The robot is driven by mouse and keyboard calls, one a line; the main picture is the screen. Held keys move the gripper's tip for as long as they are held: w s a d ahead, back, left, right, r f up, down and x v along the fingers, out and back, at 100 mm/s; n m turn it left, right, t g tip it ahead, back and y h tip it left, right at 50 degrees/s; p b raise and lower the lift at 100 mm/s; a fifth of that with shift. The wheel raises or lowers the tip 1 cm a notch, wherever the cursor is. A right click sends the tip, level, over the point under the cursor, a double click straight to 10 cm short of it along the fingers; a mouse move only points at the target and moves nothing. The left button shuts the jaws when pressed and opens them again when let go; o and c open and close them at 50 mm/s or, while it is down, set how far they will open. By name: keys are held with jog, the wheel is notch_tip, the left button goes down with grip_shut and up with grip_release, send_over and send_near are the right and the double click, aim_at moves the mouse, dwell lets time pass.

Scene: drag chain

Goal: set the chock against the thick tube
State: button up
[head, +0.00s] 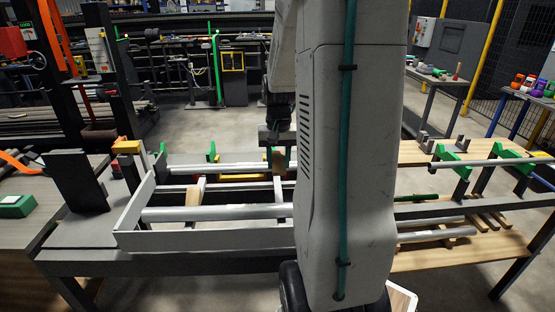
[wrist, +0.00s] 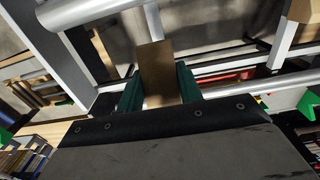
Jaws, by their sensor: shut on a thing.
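My gripper (head: 278,158) hangs over the back part of the grey frame, shut on a brown wooden chock (head: 277,163). In the wrist view the chock (wrist: 158,70) sits between two dark green fingers, its end sticking out past them. The thick tube (head: 220,213) lies across the front of the frame; its right part is hidden behind my arm. What looks like the same tube (wrist: 88,10) crosses the upper left of the wrist view, apart from the held chock. A second wooden block (head: 192,197) is on a rail just behind the thick tube.
Thinner tubes (head: 205,169) lie farther back in the grey frame (head: 150,239). Green brackets (head: 452,153) hold another tube at the right. A dark upright plate (head: 75,181) and a green box (head: 17,205) are at the left. My arm hides the middle.

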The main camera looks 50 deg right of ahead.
aim_at(280, 171)
jog(key=shift+s+a, duration=0.1)
jog(key=shift+s+a+f, duration=0.1)
jog(key=shift+f, duration=1.2)
jog(key=shift+s+a+f, duration=0.15)
jog(key=shift+f, duration=1.2)
jog(key=shift+s+a+f, duration=0.1)
jog(key=shift+f, duration=1.2)
jog(key=shift+s+a+f, duration=0.65)
jog(key=shift+a+f, duration=0.05)
jog(key=shift+f, duration=0.2)
jog(key=o, duration=1.1)
jog(key=shift+c, duration=0.2)
notch_tip(280, 171, up, 8)
jog(key=shift+f, duration=0.15)
